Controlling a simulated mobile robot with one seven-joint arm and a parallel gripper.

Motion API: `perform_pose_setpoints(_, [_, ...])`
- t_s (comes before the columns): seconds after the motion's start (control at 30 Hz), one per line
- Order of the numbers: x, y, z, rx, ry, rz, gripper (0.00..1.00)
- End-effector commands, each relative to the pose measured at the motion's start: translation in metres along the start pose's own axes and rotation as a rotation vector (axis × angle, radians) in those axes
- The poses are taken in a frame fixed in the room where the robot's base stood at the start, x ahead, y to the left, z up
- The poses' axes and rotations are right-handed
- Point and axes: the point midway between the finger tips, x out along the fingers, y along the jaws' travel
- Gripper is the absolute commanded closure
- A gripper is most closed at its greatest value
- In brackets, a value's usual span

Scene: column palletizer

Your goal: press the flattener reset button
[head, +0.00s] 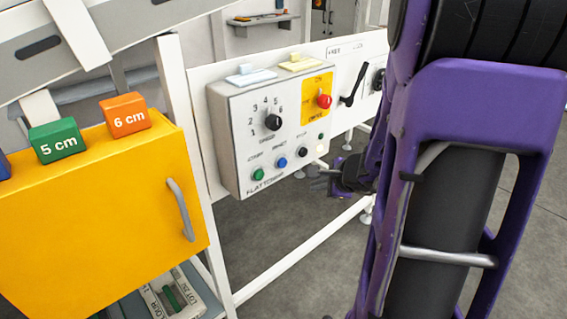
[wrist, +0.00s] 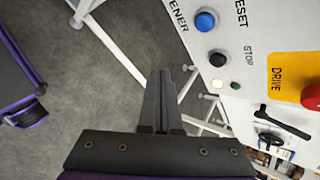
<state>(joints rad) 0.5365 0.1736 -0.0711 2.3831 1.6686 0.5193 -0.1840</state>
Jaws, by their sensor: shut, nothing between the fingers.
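The flattener control box (head: 235,150) is a pale panel on a white frame. Its blue reset button (head: 281,162) sits in the bottom row, between the green start button (head: 258,174) and the black stop button (head: 302,152). The blue button also shows at the top of the wrist view (wrist: 205,21), beside lettering partly cut off as "ESET". My gripper (head: 315,178) is shut and empty, just right of the box's lower right edge, apart from the buttons. In the wrist view its closed fingers (wrist: 161,78) point past the panel's edge over the floor.
The box also has a speed dial (head: 273,122) and a red knob on a yellow plate (head: 324,101). A lit lamp (head: 320,149) and a black lever (head: 354,86) are nearby. A yellow cabinet (head: 90,215) carries height blocks at left. White rails (head: 280,262) run below.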

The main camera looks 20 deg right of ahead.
Motion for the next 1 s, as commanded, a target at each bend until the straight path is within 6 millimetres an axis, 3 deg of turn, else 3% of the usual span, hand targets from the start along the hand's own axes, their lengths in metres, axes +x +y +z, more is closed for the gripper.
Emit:
perform_pose_setpoints(0.43, [0.006,-0.005,0.005,-0.002,-0.001,0.001,1.0])
perform_pose_setpoints(1.0, [0.056,-0.041,0.04,-0.002,0.0,0.0,1.0])
